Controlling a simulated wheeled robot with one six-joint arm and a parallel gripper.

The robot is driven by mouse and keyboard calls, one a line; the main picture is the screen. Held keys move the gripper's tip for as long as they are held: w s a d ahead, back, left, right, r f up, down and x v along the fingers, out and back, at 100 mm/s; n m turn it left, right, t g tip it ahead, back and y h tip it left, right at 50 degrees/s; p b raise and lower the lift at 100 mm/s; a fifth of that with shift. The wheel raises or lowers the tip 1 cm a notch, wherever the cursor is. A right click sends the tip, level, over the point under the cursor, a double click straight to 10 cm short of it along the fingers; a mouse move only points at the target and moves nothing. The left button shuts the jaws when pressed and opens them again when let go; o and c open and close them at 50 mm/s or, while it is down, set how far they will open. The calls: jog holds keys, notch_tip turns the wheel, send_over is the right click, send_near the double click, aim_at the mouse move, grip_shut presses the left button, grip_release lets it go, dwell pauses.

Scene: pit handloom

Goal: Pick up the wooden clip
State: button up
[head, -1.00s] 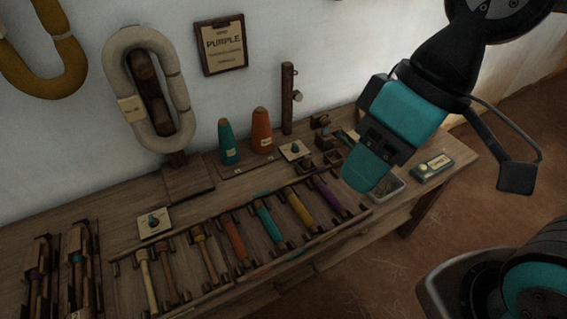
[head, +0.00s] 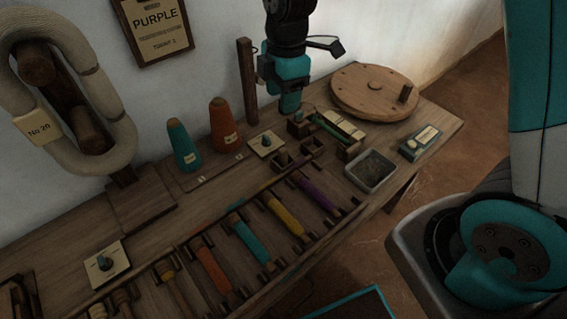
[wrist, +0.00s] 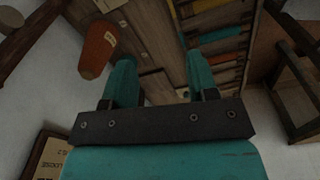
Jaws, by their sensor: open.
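I cannot make out the wooden clip with certainty. Several small dark wooden pieces (head: 298,129) lie on the bench below my gripper (head: 290,108) in the head view, and any of them could be or hide it. My gripper points down over the back of the bench, near the upright wooden post. Its two teal fingers are apart in the wrist view (wrist: 160,65), with nothing held between them. The bench top shows between and beyond them.
Teal (head: 184,146) and orange (head: 223,125) cones stand left of my gripper. A wooden post (head: 247,82) rises close by. A round wooden disc (head: 373,92), grey tray (head: 371,170) and small teal box (head: 419,143) lie to the right. Colored bobbins (head: 283,213) fill the front rack.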

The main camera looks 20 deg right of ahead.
notch_tip(320, 180, down, 5)
jog(key=w+d+n, duration=0.1)
jog(key=w+n, duration=0.1)
jog(key=w, duration=0.1)
send_near(283, 150)
jog(key=shift+h, duration=0.4)
jog(key=f, duration=0.5)
jog(key=shift+a+f+b, duration=0.15)
jog(key=shift+a+b, duration=0.25)
jog(key=shift+w+f, duration=0.15)
jog(key=shift+f, duration=3)
jog(key=c, duration=1)
